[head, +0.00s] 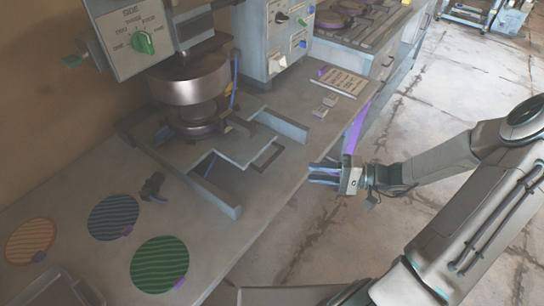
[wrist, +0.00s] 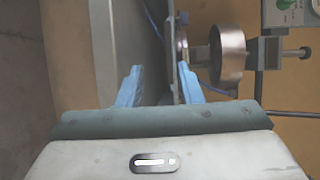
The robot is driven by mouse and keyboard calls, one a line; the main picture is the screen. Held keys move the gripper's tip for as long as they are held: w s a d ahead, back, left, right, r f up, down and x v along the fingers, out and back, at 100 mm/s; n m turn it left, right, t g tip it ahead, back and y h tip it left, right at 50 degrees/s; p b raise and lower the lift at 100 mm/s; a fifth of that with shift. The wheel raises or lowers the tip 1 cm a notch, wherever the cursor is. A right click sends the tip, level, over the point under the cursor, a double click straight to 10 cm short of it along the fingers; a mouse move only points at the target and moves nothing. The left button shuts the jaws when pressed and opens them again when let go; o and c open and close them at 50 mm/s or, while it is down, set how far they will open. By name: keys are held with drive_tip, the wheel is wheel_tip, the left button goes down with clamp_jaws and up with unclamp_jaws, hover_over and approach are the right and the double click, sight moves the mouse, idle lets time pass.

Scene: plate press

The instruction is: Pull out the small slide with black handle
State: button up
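The small slide (head: 240,149) is a flat grey plate in front of the press on the bench, between two low rails. Its black handle (head: 268,157) is a dark bracket on the side facing my arm. My gripper (head: 312,173) is just off the bench's front edge, apart from the handle and pointing toward it. In the wrist view its two blue fingers (wrist: 159,80) are spread with nothing between them. The press's round metal cylinder (head: 190,78) also shows in the wrist view (wrist: 228,55). I cannot make out the handle clearly in the wrist view.
Orange (head: 31,240), blue (head: 113,217) and green (head: 160,264) striped discs lie on the bench at the left. A small black object (head: 152,186) lies near them. A control box (head: 272,35) and a notepad (head: 340,82) are behind. The floor beside the bench is open.

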sight(274, 160)
drive_tip(key=shift+m+t+y, duration=0.3)
drive_tip(key=shift+t+y, duration=0.1)
drive_tip(key=shift+t, duration=0.5)
drive_tip(key=x, duration=0.4)
drive_tip(key=p+x, duration=0.1)
drive_tip(key=x, duration=0.3)
drive_tip(key=w+x, duration=0.1)
drive_tip(key=x, duration=0.4)
drive_tip(key=shift+w+r, duration=0.1)
clamp_jaws()
